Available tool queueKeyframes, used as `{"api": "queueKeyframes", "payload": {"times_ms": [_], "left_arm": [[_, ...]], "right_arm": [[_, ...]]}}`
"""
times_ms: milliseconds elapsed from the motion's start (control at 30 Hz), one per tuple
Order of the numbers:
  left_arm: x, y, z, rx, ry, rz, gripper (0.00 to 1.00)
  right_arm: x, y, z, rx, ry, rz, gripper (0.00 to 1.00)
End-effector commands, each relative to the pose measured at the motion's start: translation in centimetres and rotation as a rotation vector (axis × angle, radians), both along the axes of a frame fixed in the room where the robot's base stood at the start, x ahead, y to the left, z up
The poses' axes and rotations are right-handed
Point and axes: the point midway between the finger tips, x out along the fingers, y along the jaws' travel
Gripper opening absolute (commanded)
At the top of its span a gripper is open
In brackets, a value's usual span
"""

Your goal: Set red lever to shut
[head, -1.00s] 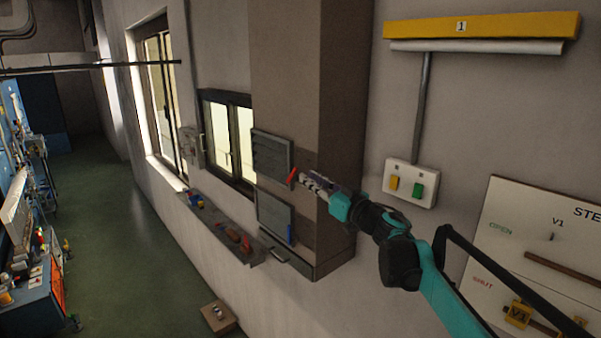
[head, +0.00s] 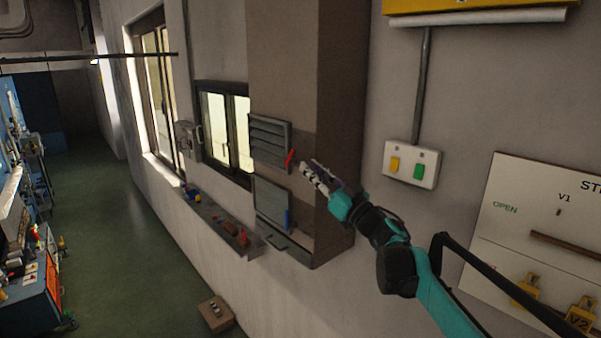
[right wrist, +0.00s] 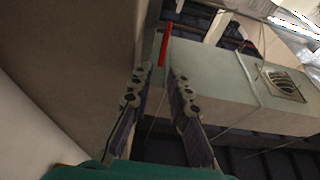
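The red lever (head: 290,158) is on the right side of the upper grey louvred vent (head: 270,126), by the pillar. It stands tilted, with its upper end to the right. The vent's slats look angled, with dark gaps between them. My right gripper (head: 308,173) is just right of the lever and slightly below it, apart from it. In the right wrist view, the two fingers (right wrist: 162,75) are spread and empty. The red lever (right wrist: 165,45) shows upright beyond the gap between the fingertips. My left gripper is not in view.
A lower grey vent (head: 272,203) with a blue lever (head: 288,220) is below. A wall shelf (head: 218,225) with small items is to the left. A switch box (head: 411,165) and a white board (head: 540,225) hang at right.

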Motion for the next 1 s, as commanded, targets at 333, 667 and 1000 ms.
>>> {"api": "queueKeyframes", "payload": {"times_ms": [333,667,1000], "left_arm": [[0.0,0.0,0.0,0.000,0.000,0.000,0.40],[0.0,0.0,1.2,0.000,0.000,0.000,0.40],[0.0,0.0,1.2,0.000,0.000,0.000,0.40]], "right_arm": [[3.0,2.2,1.1,0.034,-0.038,-0.004,0.17],[6.2,4.4,2.6,0.033,-0.038,-0.005,0.17],[6.5,4.6,2.6,0.032,-0.039,-0.005,0.12]]}}
